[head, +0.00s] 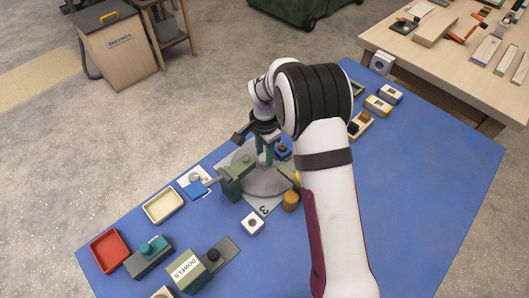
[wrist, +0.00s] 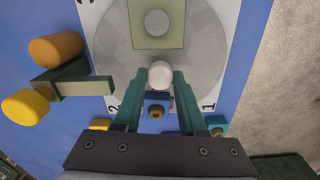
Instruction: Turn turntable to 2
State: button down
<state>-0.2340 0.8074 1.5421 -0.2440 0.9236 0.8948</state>
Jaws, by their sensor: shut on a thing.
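The turntable is a grey disc (head: 270,183) on a white plate on the blue table, partly hidden by my arm in the head view. In the wrist view the disc (wrist: 200,55) carries a pale green square block (wrist: 180,40) with a round hole. The label 2 (wrist: 112,107) is at the lower left of the disc and the label 1 (wrist: 208,106) at the lower right. A white round knob (wrist: 161,75) stands at the disc's near side. My gripper (wrist: 158,76) is shut on the knob, with one teal finger on each side. My gripper also shows above the disc in the head view (head: 265,156).
A dark green bracket with a pale bar (wrist: 85,88) reaches over the disc's edge. An orange cylinder (head: 291,200) and a white block (head: 252,223) stand close by. A cream tray (head: 164,206) and a red tray (head: 109,250) lie left.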

jog(key=shift+m, duration=8.3)
jog(key=shift+c, duration=2.4)
grip_release()
